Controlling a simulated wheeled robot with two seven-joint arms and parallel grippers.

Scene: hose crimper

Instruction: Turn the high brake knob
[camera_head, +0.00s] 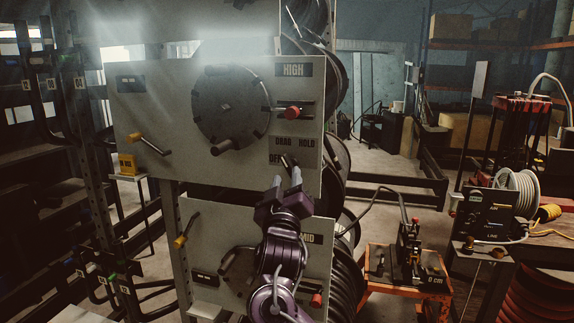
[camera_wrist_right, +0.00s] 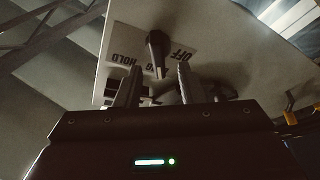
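The high brake knob (camera_head: 286,160) is a small black lever knob on the upper grey panel, by the DRAG, HOLD and OFF label (camera_head: 296,147) and below the HIGH plate. In the right wrist view the dark knob (camera_wrist_right: 156,46) sits on its pale label plate, its end pointing down between the fingertips. My right gripper (camera_head: 287,176) is open just below the knob in the head view. In the wrist view the fingers of my right gripper (camera_wrist_right: 160,70) are apart with a gap on each side of the knob's end. I cannot tell whether they touch it. My left gripper is not in view.
A large black disc with a crank handle (camera_head: 231,106) and a red knob (camera_head: 292,113) are on the same panel. The MID panel (camera_head: 200,228) is below. Black hose coils (camera_head: 337,165) stand along the right edge. An orange cart (camera_head: 375,284) stands to the right.

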